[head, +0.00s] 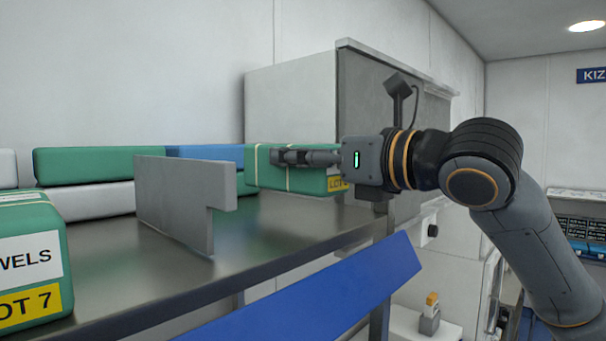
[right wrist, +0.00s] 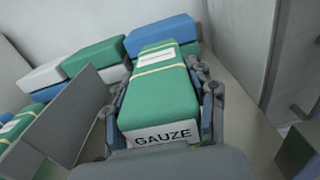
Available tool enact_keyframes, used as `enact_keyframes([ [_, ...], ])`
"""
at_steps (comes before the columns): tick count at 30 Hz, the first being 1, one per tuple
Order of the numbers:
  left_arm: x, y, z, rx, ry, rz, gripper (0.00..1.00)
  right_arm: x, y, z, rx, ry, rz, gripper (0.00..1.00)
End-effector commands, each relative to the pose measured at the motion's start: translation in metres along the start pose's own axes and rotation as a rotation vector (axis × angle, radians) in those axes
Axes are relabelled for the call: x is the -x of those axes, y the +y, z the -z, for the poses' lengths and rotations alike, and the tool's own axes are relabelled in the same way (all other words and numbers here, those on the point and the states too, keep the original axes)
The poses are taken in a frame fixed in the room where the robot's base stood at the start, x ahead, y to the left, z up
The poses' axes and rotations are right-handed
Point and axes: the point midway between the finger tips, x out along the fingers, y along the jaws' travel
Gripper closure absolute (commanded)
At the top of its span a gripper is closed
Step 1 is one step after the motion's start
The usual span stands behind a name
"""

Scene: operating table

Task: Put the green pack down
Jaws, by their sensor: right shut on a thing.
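The green pack (head: 262,178) has pale bands and a yellow lot label; in the right wrist view the same pack (right wrist: 155,105) shows a white end label reading GAUZE. My right gripper (head: 285,157) reaches in from the right and is shut on the pack, one finger along each long side in the right wrist view (right wrist: 162,98). The pack is at the right part of the grey metal shelf (head: 290,228), right of the upright divider. I cannot tell whether its underside touches the shelf. My left gripper is not in view.
A grey divider (head: 175,195) stands on the shelf. Left of it are stacked green (head: 90,165) and white (head: 95,200) packs and a towels pack (head: 30,260) in front. A blue pack (head: 205,152) lies behind. The shelf front right of the divider is bare.

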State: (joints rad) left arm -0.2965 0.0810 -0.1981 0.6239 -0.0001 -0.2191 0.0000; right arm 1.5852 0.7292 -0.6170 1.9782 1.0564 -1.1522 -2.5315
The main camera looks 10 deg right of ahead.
Motion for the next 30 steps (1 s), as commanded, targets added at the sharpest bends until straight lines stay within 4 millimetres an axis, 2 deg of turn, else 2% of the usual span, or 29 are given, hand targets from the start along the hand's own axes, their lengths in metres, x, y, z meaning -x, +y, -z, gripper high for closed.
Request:
enact_keyframes([
  [10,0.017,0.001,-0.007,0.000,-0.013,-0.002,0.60,-0.004,-0.003,0.032,-0.001,0.001,0.001,0.91],
  [23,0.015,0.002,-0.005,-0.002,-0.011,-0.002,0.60,-0.004,-0.002,0.038,0.001,-0.001,0.001,0.91],
  [24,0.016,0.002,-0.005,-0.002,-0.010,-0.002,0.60,-0.004,-0.002,0.039,0.000,0.001,0.000,0.40],
  [28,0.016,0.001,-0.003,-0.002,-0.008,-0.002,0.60,-0.004,-0.002,0.039,0.000,0.001,0.000,0.14],
  [30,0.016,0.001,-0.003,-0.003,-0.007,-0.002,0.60,-0.004,-0.002,0.039,0.000,0.001,0.000,0.14],
])
